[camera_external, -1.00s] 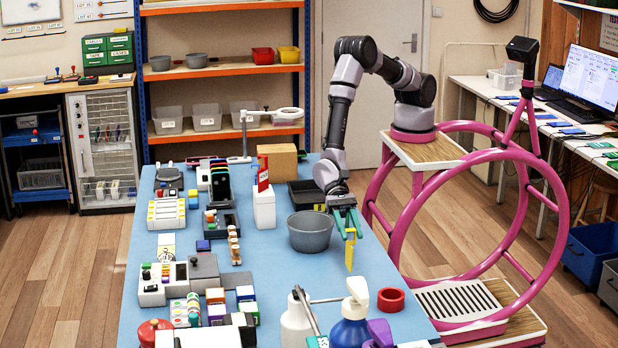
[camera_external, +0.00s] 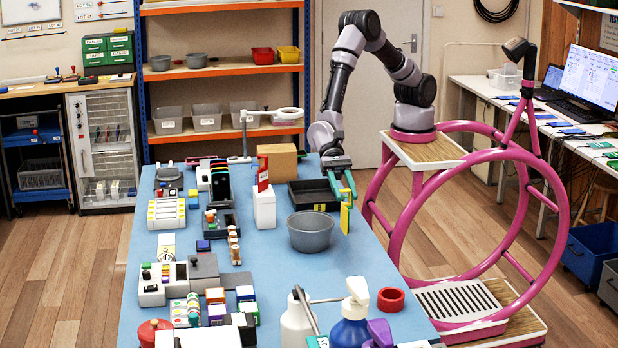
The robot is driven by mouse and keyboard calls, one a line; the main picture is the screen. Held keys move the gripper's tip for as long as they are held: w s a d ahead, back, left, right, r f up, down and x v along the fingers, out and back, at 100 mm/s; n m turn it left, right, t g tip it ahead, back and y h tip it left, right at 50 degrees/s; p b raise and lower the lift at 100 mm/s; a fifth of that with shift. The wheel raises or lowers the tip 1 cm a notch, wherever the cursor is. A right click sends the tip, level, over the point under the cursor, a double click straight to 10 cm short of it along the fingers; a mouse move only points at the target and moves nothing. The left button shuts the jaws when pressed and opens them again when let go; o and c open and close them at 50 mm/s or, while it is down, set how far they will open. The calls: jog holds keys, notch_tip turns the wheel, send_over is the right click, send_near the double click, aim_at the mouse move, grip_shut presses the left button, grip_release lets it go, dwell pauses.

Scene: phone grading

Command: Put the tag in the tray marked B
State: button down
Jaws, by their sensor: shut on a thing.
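My gripper (camera_external: 343,187), with green fingers, is shut on a yellow tag (camera_external: 344,219) that hangs down from the fingertips. The tag is above the table, just right of the black tray (camera_external: 297,197) and the grey bowl (camera_external: 311,238). The black tray lies towards the far right of the blue table and has a small yellow label (camera_external: 320,207) on its front side. I cannot read any letter on it. Part of the tray's right side is hidden behind my gripper.
The grey bowl stands directly in front of the black tray. A white box with a red item (camera_external: 264,200) stands left of the tray, and a cardboard box (camera_external: 278,161) behind it. A red ring (camera_external: 390,300) and bottles stand nearer the front.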

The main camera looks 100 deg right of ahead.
jog(key=w+d+f+m+t, duration=0.1)
jog(key=w+d, duration=0.3)
jog(key=d, duration=1)
jog(key=w+d+f+m+t, duration=0.1)
jog(key=w+d, duration=0.3)
jog(key=d, duration=0.9)
jog(key=s+d+r+m+t, duration=0.1)
jog(key=s+d, duration=0.3)
jog(key=d, duration=0.5)
jog(key=s+d+m+t+h, duration=0.1)
jog(key=s+d, duration=0.2)
jog(key=d, duration=0.6)
jog(key=s+d+r+m+t, duration=0.1)
jog(key=s+d, duration=0.3)
jog(key=d, duration=0.5)
notch_tip(320, 180, down, 15)
jog(key=shift+s, duration=0.1)
jog(key=c, duration=0.5)
grip_release()
